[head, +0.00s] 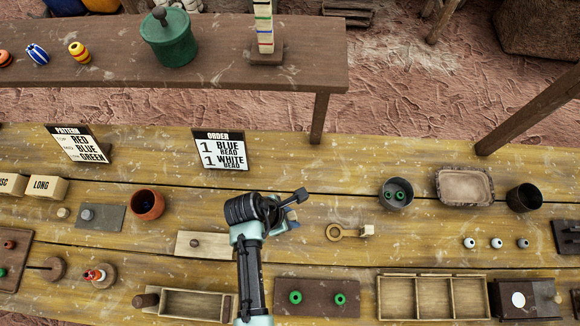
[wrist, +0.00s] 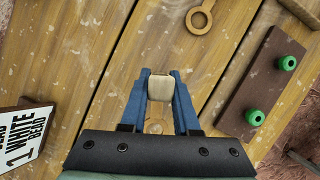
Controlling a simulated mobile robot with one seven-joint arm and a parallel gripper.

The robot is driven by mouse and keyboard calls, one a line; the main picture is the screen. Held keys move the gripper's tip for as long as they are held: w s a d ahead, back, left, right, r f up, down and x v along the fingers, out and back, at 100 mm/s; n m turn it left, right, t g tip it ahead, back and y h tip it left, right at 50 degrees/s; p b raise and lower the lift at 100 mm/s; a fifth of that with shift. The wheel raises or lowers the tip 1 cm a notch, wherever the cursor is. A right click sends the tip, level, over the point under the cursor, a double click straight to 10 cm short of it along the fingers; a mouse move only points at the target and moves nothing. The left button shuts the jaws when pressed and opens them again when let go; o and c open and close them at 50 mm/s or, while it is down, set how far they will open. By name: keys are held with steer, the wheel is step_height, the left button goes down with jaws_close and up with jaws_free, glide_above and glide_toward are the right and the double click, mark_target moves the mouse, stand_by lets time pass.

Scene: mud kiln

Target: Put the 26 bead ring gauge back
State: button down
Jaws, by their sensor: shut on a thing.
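My gripper (head: 293,210) is over the middle of the long table. No number is legible on either piece. A pale board with a peg (head: 203,243) lies left of my gripper.
A dark board with two green beads (head: 318,297) lies in front of my gripper, beside a compartment tray (head: 433,275). An order sign (head: 220,150) stands behind. A grey cup with green beads (head: 396,194) stands right. Bare table surrounds the ring gauge.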

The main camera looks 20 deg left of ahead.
steer(key=shift+f, duration=2.1)
steer(key=shift+f, duration=0.15)
steer(key=c, duration=0.7)
jaws_free()
steer(key=shift+o, duration=0.2)
steer(key=v, duration=1.2)
